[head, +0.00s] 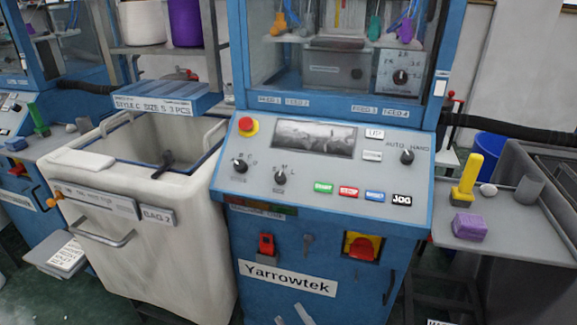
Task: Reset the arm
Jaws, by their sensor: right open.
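My right gripper (292,317) shows only as two pale grey fingertips at the bottom edge of the head view, in front of the blue machine's lower front. The fingertips are apart and nothing shows between them. The rest of that gripper and its arm are cut off by the frame. My left gripper is not in view. The blue Yarrowtek machine (410,237) stands in the middle, with a sloped grey control panel (318,192) bearing a red stop button, knobs and coloured buttons.
A grey side shelf (507,236) at the right holds a yellow piece (468,174), a purple block (469,226) and a grey cup (528,189). A blue bin (488,150) stands behind.

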